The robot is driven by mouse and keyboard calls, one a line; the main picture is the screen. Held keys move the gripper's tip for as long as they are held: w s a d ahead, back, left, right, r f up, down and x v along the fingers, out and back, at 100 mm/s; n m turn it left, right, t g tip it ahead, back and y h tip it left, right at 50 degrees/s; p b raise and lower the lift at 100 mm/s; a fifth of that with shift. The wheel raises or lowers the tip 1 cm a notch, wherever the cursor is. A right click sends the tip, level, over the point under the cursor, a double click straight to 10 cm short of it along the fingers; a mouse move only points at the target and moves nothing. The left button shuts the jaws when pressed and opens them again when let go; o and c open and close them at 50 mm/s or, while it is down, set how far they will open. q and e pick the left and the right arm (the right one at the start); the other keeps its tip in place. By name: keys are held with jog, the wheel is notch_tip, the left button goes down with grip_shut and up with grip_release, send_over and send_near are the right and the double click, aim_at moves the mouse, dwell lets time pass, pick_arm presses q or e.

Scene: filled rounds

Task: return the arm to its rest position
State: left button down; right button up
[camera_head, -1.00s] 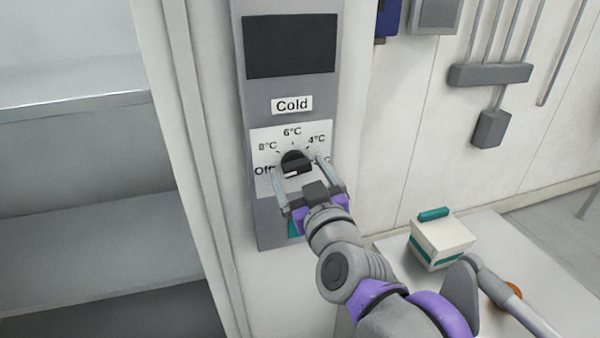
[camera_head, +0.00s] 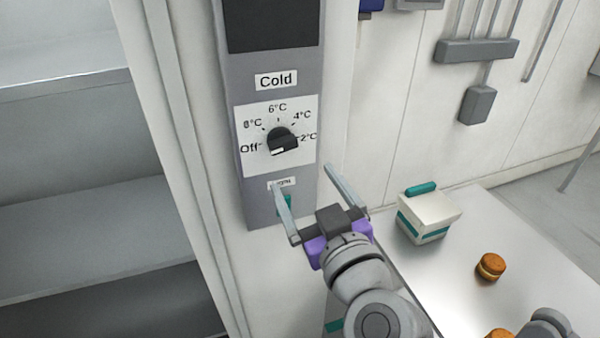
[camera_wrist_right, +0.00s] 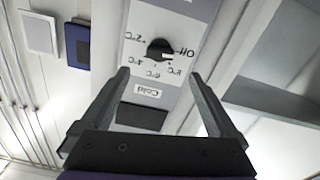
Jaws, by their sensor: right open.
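My right gripper (camera_head: 308,192) is open and empty in the head view, below and to the right of the black dial (camera_head: 282,142) and apart from it. Its left finger overlaps the lower part of the grey control panel (camera_head: 240,130) and partly covers a small label and a teal part there. The dial's white mark is at its lower left side, towards the Off label. In the right wrist view the open fingers (camera_wrist_right: 163,85) frame the panel from a distance, with the dial (camera_wrist_right: 160,50) beyond them and nothing between them. My left gripper is not in view.
A white table (camera_head: 465,255) at the lower right holds a white box (camera_head: 428,217) with a teal handle and an orange-brown round item (camera_head: 491,266). Empty grey shelves (camera_head: 90,230) are at the left. Grey fixtures (camera_head: 478,104) are on the right wall.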

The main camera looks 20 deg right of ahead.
jog(key=shift+s, duration=0.2)
dwell(0.3)
jog(key=a+f+n+g+y+p, duration=0.1)
jog(key=a+f+g+y, duration=0.15)
jog(key=f, duration=0.45)
jog(key=a+f+g+y+p, duration=0.1)
jog(key=f+g+p, duration=0.15)
jog(key=f, duration=0.55)
jog(key=s+d+f+m+g+h, duration=0.1)
jog(key=s+d+f+g, duration=0.1)
jog(key=f, duration=0.3)
jog(key=s+d+f+m+g+h+p, duration=0.1)
jog(key=s+d+f+g, duration=0.2)
jog(key=s+f, duration=0.1)
jog(key=s+d+f+m+g+h, duration=0.1)
jog(key=s+d+f+g+h, duration=0.1)
jog(key=f, duration=0.4)
jog(key=shift+s+d+f+m+g, duration=0.35)
jog(key=shift+s+d, duration=0.15)
jog(key=shift+s, duration=0.25)
jog(key=shift+c, duration=0.2)
